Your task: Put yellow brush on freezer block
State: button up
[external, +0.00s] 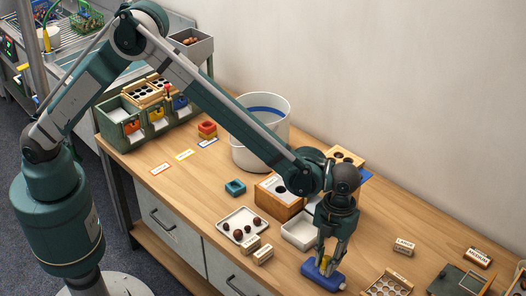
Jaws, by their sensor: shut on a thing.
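My gripper (326,262) points down at the front right of the table, with its fingers shut on the small yellow brush (325,266). The fingers hide much of the brush. The freezer block (332,283), a blue slab, lies on the wooden table directly below the gripper. The brush is over the block's top, and I cannot tell whether it touches it.
A white tray (292,236) stands just behind and left of the gripper. A plate with chestnuts (222,228) and small label blocks (262,255) lie to the left. A holed board (382,292) is to the right. A white bucket (247,160) stands farther back.

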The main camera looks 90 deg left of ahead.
jog(key=shift+f, duration=0.15)
jog(key=o, duration=0.9)
jog(key=r, duration=0.4)
jog(key=r+p, duration=0.1)
jog(key=r, duration=0.3)
jog(key=w+a+r+p, duration=0.1)
jog(key=r, duration=0.3)
jog(key=shift+a+r, duration=0.1)
jog(key=shift+r, duration=0.05)
dwell(0.3)
